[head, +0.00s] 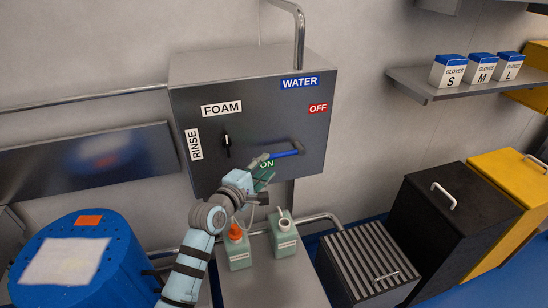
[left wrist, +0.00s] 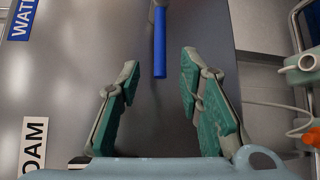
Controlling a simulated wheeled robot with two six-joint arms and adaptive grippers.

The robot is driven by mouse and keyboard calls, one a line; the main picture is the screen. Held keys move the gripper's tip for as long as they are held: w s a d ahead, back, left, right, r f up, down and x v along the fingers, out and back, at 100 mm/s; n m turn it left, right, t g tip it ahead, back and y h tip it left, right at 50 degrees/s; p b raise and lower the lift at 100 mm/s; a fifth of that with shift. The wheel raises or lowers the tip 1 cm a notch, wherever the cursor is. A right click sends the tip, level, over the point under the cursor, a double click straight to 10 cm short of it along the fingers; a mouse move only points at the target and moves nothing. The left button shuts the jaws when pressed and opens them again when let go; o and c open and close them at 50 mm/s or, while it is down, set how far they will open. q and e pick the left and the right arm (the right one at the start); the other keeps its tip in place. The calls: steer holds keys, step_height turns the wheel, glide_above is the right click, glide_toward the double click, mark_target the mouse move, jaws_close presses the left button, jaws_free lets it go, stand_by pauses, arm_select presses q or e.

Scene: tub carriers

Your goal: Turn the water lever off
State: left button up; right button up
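The water lever has a blue handle (head: 286,154) and a dark pivot end at its right, on the front of a grey control box (head: 250,125). The handle points left and slightly down, towards the partly hidden green ON label (head: 267,163). The red OFF label (head: 318,108) is above and to the right. My left gripper (head: 266,167) is at the handle's left end. In the left wrist view its fingers (left wrist: 160,68) are open with the handle's tip (left wrist: 160,45) between them, apart from both pads. My right gripper is not in view.
The box also carries a WATER label (head: 300,82), a FOAM label (head: 221,108), a RINSE label (head: 195,144) and a small black knob (head: 227,145). Below, two green bottles, one an orange-capped bottle (head: 237,248), stand on a grey surface. A blue drum (head: 75,262) is at left.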

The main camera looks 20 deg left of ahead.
mark_target(275, 157)
arm_select(q)
steer(key=b+x, duration=0.1)
steer(key=x, duration=0.5)
steer(key=shift+w+d, duration=0.1)
steer(key=shift+w, duration=0.1)
jaws_close()
